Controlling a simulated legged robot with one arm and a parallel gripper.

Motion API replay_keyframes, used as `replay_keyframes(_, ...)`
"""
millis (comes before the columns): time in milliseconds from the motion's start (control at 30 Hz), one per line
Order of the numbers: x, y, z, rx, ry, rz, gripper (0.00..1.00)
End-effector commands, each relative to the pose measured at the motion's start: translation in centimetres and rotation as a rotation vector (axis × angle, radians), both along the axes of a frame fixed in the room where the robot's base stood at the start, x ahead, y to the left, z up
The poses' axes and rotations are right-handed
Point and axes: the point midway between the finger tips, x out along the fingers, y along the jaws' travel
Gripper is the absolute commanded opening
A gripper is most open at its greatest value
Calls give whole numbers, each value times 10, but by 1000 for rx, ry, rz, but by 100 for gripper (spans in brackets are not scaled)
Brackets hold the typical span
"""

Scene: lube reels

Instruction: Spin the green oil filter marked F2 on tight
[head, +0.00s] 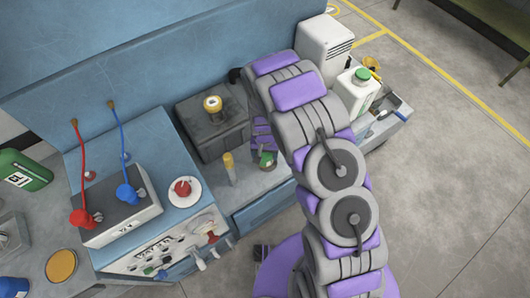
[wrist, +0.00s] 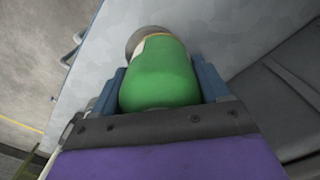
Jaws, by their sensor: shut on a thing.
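The green oil filter (wrist: 160,75) fills the middle of the wrist view, with a pale band and a grey round part at its far end. My gripper (wrist: 162,84) is shut on it, one blue-grey finger on each side. In the head view the filter (head: 267,158) shows as a small green patch on the low bench beside the dark block, partly hidden by my purple gripper (head: 264,146) and arm. No F2 marking is readable. Whether it sits on a thread or mount cannot be told.
A dark block (head: 212,135) with a yellow-topped part (head: 213,106) stands left of my gripper. A yellow-capped tube (head: 229,168) stands close by. A white bottle with a green cap (head: 356,92) is right of my arm. A blue panel (head: 150,55) rises behind.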

Motion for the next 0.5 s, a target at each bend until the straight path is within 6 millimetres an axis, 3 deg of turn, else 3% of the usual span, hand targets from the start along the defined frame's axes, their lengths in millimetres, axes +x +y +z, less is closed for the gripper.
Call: replay_keyframes(500, 0, 0, -10, 0, 1, 0, 51)
